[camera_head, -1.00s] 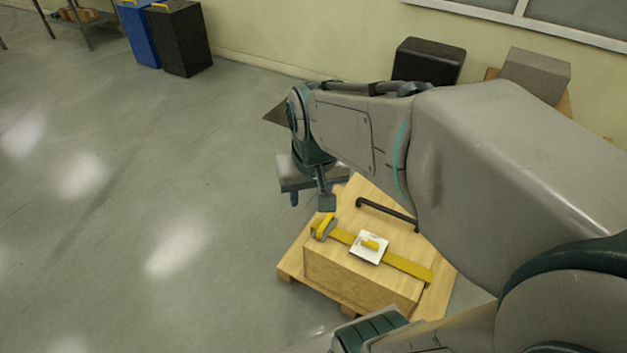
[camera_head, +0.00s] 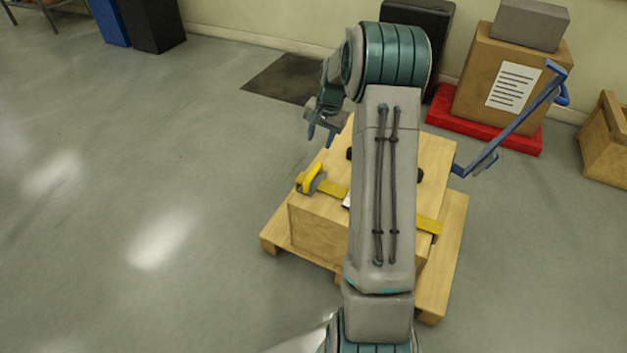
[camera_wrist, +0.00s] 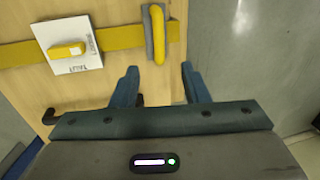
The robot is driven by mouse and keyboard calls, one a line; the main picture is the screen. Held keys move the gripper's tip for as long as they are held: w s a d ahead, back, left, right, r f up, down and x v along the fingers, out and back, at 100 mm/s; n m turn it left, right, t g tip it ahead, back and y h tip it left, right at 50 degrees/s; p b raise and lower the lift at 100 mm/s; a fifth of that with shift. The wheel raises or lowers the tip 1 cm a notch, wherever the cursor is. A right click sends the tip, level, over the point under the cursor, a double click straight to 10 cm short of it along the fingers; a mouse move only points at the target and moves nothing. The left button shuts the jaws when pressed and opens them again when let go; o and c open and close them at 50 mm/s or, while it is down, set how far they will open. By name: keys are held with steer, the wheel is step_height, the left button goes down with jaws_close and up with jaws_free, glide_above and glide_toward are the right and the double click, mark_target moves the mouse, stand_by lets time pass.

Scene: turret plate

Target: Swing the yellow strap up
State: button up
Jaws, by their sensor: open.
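The yellow strap (camera_head: 428,225) runs flat across the top of a wooden crate (camera_head: 318,238), partly hidden behind my arm in the head view. A yellow lever on a grey buckle (camera_head: 312,178) sits at the strap's left end. In the wrist view the strap (camera_wrist: 118,38) crosses the top, and the yellow lever (camera_wrist: 158,35) lies above the gap between my fingers. A white plate (camera_wrist: 68,45) with a small yellow knob lies on the strap. My gripper (camera_wrist: 160,84) is open and empty, apart from the lever. In the head view my gripper (camera_head: 320,136) is beyond the buckle.
The crate stands on a wooden pallet (camera_head: 453,240). A black handle (camera_wrist: 48,117) is on the crate top. Behind are a red platform (camera_head: 470,130) with a cardboard box (camera_head: 483,75), and a blue-handled cart frame (camera_head: 515,125).

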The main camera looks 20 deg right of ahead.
mark_target(313, 171)
steer(key=f+b, duration=0.1)
steer(key=f, duration=0.4)
steer(key=w+f+b, duration=0.1)
steer(key=f+b, duration=0.1)
steer(key=f, duration=0.3)
steer(key=w+a+f+b, duration=0.1)
steer(key=f, duration=0.4)
steer(key=shift+w+b, duration=0.25)
steer(key=shift+b, duration=0.05)
jaws_close()
